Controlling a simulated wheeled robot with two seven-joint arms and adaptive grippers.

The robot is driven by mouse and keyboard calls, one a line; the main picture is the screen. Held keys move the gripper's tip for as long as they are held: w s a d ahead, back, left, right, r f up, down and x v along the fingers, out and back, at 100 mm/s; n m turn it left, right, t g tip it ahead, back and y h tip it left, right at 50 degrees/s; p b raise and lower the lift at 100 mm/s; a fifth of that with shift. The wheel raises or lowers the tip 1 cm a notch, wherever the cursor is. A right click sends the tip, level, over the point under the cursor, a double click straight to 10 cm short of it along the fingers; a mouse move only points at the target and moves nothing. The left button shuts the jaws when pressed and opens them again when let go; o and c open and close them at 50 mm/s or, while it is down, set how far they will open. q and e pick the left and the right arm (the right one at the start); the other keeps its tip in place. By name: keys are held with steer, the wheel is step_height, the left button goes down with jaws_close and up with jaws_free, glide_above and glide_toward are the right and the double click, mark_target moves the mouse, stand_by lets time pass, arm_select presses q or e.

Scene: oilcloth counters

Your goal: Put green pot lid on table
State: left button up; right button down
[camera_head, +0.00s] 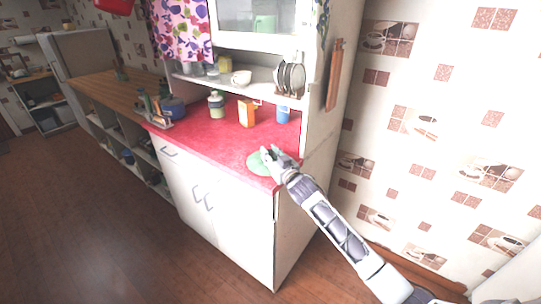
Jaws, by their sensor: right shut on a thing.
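The green pot lid (257,164) is a pale green disc at the front right of the red countertop (225,148). My right gripper (272,155) is shut on the lid at its right side, and partly covers it. The lid is over or on the red top; I cannot tell whether it touches it. My left gripper is not in view.
An orange box (247,113), a green-lidded jar (216,104) and a blue cup (283,114) stand toward the back of the red top. A plate rack (290,79) and a white cup (241,78) are on the shelf above. A wooden counter (115,92) extends left.

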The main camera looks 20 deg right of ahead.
steer(key=c, duration=1.1)
jaws_free()
steer(key=shift+f, duration=0.1)
steer(key=shift+c, duration=0.2)
steer(key=s+d, duration=0.2)
steer(key=s, duration=0.9)
steer(key=shift+s+d, duration=0.15)
steer(key=shift+s, duration=0.2)
steer(key=shift+o, duration=0.4)
